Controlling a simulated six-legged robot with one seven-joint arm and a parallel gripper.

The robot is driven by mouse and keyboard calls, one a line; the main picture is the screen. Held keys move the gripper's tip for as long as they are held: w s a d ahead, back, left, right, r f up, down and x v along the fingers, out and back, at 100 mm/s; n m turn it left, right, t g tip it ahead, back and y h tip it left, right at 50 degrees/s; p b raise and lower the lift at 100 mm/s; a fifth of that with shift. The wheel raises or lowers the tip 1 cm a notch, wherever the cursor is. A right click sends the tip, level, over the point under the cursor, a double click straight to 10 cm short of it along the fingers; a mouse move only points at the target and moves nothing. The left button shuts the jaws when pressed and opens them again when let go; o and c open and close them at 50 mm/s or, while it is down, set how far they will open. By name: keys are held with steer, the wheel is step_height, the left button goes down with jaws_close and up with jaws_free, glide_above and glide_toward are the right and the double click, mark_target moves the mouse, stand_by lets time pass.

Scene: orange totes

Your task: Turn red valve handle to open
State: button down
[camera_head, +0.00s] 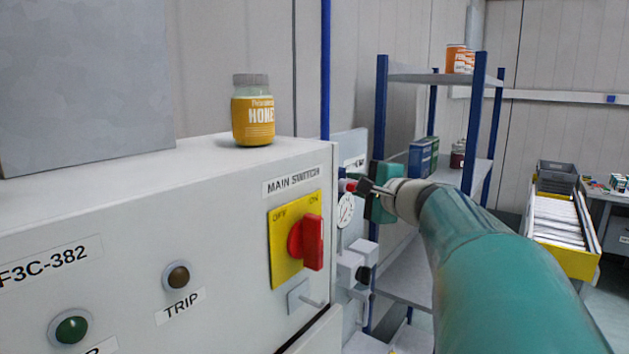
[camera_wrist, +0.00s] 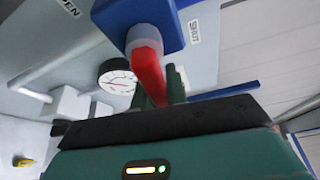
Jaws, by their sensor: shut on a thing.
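The red valve handle (camera_wrist: 147,68) sticks out from a blue valve body (camera_wrist: 152,22) in the wrist view. Its free end lies at the fingers of my gripper (camera_wrist: 160,92), which is shut on it. A label ending in "EN" is at the panel's upper left, and another label (camera_wrist: 193,30) is right of the valve. In the head view only a small red bit of the handle (camera_head: 347,186) shows beside my gripper (camera_head: 365,187); my gripper and arm hide much of the valve.
A round gauge (camera_head: 345,210) sits just below the valve. The cabinet (camera_head: 230,210) with a red and yellow main switch (camera_head: 297,240) stands left, a honey jar (camera_head: 253,112) on top. A blue-post shelf (camera_head: 475,120) is behind my arm.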

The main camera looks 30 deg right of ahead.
steer(key=s+a+f+m+g+y, duration=0.1)
steer(key=a+f+m+g+y, duration=0.3)
steer(key=m, duration=0.7)
steer(key=shift+s+a+f+m+y, duration=0.2)
steer(key=shift+s+a+m+y, duration=0.15)
steer(key=shift+y, duration=0.45)
steer(key=shift+a+g, duration=0.15)
steer(key=shift+g, duration=0.15)
steer(key=c, duration=1.4)
jaws_free()
steer(key=shift+w, duration=0.1)
steer(key=v, duration=1.4)
